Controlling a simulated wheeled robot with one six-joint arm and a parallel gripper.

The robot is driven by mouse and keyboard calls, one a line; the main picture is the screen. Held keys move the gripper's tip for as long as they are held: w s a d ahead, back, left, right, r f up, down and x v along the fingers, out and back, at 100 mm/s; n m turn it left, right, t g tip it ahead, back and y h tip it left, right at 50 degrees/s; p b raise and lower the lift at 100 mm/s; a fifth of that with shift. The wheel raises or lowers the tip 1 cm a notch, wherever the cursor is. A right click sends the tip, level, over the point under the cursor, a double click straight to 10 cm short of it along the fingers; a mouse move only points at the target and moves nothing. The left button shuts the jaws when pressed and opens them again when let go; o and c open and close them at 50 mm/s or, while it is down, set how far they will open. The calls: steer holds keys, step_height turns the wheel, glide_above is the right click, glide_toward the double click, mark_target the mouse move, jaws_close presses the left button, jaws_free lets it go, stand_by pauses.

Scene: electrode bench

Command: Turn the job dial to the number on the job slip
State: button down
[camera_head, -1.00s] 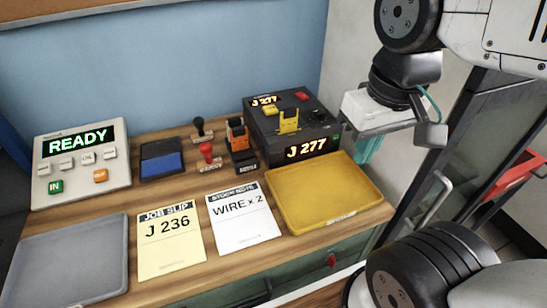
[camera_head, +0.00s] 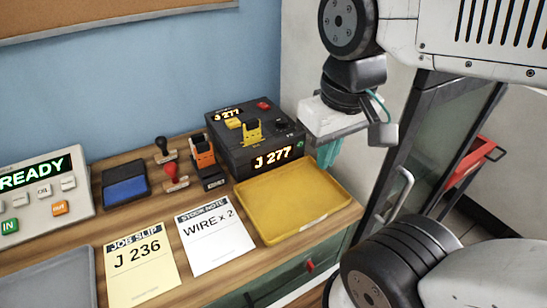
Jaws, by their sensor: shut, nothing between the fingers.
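The job slip (camera_head: 143,268) is a pale yellow sheet reading "J 236", lying at the front of the bench. The dark job machine (camera_head: 236,160) stands at the back right of the bench. Its front display (camera_head: 272,158) reads "J 277", and a smaller top display (camera_head: 227,114) also reads 277. A small dark knob (camera_head: 281,126) sits on its top right, near a red button (camera_head: 263,105). My gripper (camera_head: 327,156), with teal fingers, points down just right of the machine. It is shut and empty; its fingertips are seen small.
A yellow tray (camera_head: 335,193) lies in front of the machine. A stock note (camera_head: 215,240) reads "WIRE x 2". An orange stapler-like device (camera_head: 203,158), stamps (camera_head: 174,176) and a blue ink pad (camera_head: 125,189) stand left of the machine. A console (camera_head: 38,205) shows "READY".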

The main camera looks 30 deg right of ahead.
steer(key=c, duration=1.5)
jaws_free()
steer(key=o, duration=0.4)
steer(key=shift+w+d+f+g, duration=0.15)
steer(key=shift+f+g, duration=0.15)
steer(key=m+g, duration=0.1)
steer(key=m, duration=1.5)
glide_above(281, 119)
steer(key=s, duration=0.2)
steer(key=shift+s+a+f, duration=0.2)
steer(key=shift+f, duration=0.25)
steer(key=w+m, duration=0.1)
steer(key=m, duration=0.1)
steer(key=w+r+m, duration=0.1)
steer(key=m, duration=0.1)
steer(key=shift+w+d+r, duration=0.1)
steer(key=shift+d, duration=0.1)
steer(key=shift+w+r+m, duration=0.1)
steer(key=shift+w+m, duration=0.05)
steer(key=shift+m, duration=0.85)
steer(key=shift+f+m, duration=0.3)
steer(key=shift+f, duration=0.05)
step_height(281, 119, down, 7)
steer(key=shift+f, duration=0.1)
